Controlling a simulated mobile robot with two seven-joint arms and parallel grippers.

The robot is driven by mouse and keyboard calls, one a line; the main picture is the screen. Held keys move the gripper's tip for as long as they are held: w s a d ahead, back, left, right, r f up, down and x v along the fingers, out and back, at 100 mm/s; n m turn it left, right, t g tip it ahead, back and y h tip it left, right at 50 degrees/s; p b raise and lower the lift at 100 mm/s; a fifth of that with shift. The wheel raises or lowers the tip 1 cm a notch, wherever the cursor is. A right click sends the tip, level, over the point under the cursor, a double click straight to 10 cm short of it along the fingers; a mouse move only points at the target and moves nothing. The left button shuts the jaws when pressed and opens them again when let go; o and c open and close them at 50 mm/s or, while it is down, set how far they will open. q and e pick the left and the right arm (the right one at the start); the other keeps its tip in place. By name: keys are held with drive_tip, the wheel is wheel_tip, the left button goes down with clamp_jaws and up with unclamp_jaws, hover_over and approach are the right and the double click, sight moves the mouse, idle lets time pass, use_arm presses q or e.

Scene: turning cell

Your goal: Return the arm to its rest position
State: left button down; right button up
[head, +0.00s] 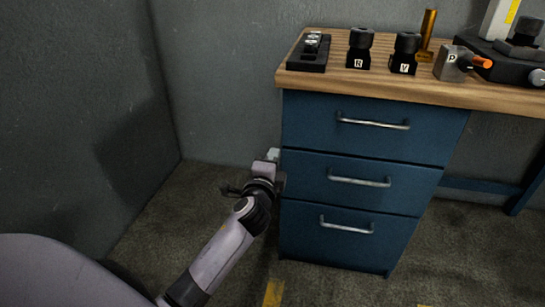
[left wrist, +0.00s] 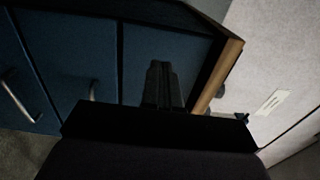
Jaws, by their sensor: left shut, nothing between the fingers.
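My left arm comes in from the lower left in the head view, and my left gripper (head: 272,155) is beside the left side of the blue drawer cabinet (head: 361,186). In the left wrist view the two dark fingers of this gripper (left wrist: 161,72) are together, with nothing between them. The drawer fronts show behind them on the left. I cannot tell whether the gripper touches the cabinet. My right gripper is in neither view.
Drawer handles (head: 372,122) stick out. Floor left of the cabinet is clear.

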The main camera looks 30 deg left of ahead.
use_arm(q)
drive_tip(key=shift+s+d, duration=0.1)
drive_tip(key=shift+s, duration=0.15)
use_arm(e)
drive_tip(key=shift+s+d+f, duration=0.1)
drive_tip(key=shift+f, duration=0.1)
use_arm(q)
drive_tip(key=s+d+f+n+g+h, duration=0.2)
drive_tip(key=s+d+f+n+h, duration=0.15)
drive_tip(key=s+f, duration=0.4)
drive_tip(key=s+d+f+n+g+h, duration=0.2)
drive_tip(key=s+d+f+n, duration=0.25)
drive_tip(key=s, duration=0.55)
drive_tip(key=s+d+f+n+g+h, duration=0.3)
drive_tip(key=s+d+f, duration=0.25)
drive_tip(key=s, duration=0.25)
wheel_tip(320, 180, up, 15)
drive_tip(key=s+a+n+p, duration=0.1)
drive_tip(key=s+a+p, duration=0.1)
drive_tip(key=p, duration=1.7)
drive_tip(key=shift+s+a+r+y+p, duration=0.15)
drive_tip(key=shift+s+a+y+p, duration=0.05)
drive_tip(key=shift+a+y+p, duration=0.2)
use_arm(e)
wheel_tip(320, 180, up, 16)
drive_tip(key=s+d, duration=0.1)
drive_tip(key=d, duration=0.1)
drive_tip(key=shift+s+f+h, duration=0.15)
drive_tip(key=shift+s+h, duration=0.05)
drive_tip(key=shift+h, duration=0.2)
